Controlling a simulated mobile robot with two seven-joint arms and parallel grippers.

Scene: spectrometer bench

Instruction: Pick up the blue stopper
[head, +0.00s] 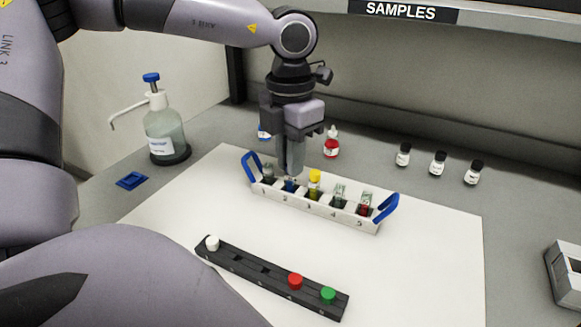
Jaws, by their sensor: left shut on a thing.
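My left gripper (291,156) points straight down over position 2 of the white rack (345,218), its fingers closed together on something small. A patch of blue (290,185) shows right at the fingertips, at the cuvette in position 2. I take the held thing to be the blue stopper, though the fingers mostly hide it. I cannot tell whether it sits in the cuvette or is clear of it. A yellow stopper (315,176) tops the cuvette in position 3. My right gripper is not in view.
The dark stopper strip (258,271) in front holds white (212,243), red (295,281) and green (328,295) stoppers, with empty places between. The rack has blue end handles. A pump bottle (164,130) stands left. Dropper and small black-capped bottles (438,163) stand behind.

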